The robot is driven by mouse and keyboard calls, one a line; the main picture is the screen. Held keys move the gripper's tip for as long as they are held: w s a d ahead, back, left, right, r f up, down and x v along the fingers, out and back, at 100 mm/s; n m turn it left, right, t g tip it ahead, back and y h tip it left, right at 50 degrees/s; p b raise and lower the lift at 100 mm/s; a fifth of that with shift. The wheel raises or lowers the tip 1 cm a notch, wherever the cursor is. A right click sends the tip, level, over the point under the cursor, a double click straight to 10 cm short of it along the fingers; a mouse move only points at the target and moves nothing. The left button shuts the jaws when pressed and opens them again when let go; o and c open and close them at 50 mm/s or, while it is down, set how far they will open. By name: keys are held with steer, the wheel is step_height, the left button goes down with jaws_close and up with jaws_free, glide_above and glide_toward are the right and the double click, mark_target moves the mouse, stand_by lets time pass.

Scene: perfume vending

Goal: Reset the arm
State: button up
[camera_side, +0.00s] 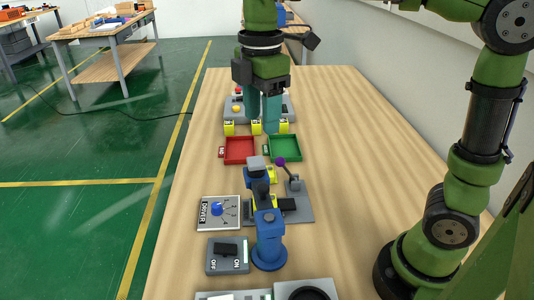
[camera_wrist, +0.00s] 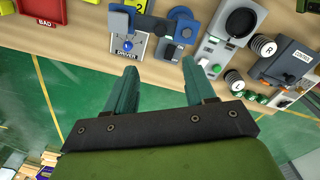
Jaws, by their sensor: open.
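My gripper (camera_side: 262,125) hangs over the far part of the wooden table in the side view, pointing down. Its two teal fingers are apart with nothing between them. In the wrist view my gripper (camera_wrist: 160,68) also shows open and empty, with the table edge and green floor beyond the fingers. Several small yellow blocks (camera_side: 229,128) stand near the fingers in the side view. Whether the fingers touch any of them cannot be told.
A red tray (camera_side: 240,150) and a green tray (camera_side: 284,148) lie in front of the gripper. Nearer are a DRIVER dial panel (camera_side: 218,212), a blue device (camera_side: 268,240), a purple-knobbed lever (camera_side: 281,161) and an ON/OFF switch (camera_side: 227,255). The table's left strip is clear.

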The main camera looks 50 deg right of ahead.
steer(key=shift+r, duration=0.35)
steer(key=s+d+f+m+t+y, duration=0.1)
steer(key=s+d+f+m+t, duration=0.2)
steer(key=m, duration=0.6)
steer(key=s+d+f+m+t+y, duration=0.1)
steer(key=s+d+f+m+t, duration=0.2)
steer(key=s+m, duration=0.3)
steer(key=d+m+t, duration=0.1)
steer(key=m, duration=0.2)
steer(key=shift+s+f+m, duration=0.35)
steer(key=shift+f+m, duration=0.05)
